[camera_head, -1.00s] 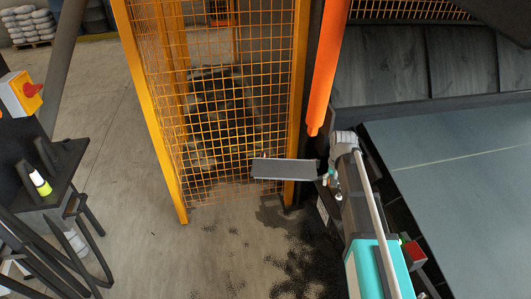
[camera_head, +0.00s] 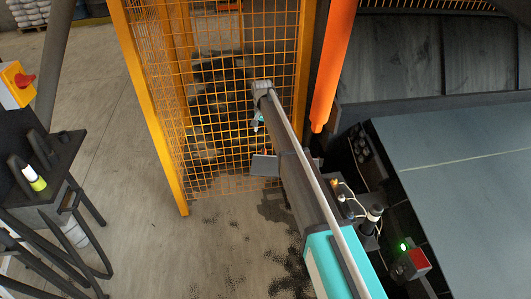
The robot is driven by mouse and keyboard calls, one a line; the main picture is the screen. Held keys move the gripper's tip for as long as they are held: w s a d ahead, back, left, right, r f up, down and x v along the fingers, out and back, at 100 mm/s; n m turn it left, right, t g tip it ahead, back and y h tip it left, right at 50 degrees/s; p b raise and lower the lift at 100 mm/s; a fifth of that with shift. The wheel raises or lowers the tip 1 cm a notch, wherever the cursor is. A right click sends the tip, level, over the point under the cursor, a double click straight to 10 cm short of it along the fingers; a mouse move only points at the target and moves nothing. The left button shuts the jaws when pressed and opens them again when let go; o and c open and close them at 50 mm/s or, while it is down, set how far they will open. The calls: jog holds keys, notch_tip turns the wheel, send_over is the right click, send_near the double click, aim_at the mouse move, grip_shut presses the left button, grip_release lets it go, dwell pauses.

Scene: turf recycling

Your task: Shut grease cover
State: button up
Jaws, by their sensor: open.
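The grease cover looks like the flat grey plate (camera_head: 264,166) beside the foot of the orange mesh guard. It sticks out from the machine side, open. My arm crosses in front of it and hides its middle. My gripper (camera_head: 257,122) is at the far end of my arm, above and left of the plate in the picture and apart from it. Only a small part of it shows beside the wrist, in front of the mesh. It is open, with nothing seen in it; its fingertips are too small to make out.
The orange mesh guard (camera_head: 228,95) stands behind my arm. A thick orange post (camera_head: 332,75) is just right of it. The grey conveyor belt (camera_head: 455,165) fills the right. A red button box (camera_head: 411,262) is at its near edge.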

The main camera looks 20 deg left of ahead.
aim_at(263, 153)
jog(key=shift+d+f, duration=0.1)
jog(key=shift+f, duration=0.05)
notch_tip(263, 153, down, 14)
jog(key=b, duration=1.4)
jog(key=shift+r, duration=0.25)
jog(key=shift+c, duration=0.2)
grip_shut()
dwell(0.3)
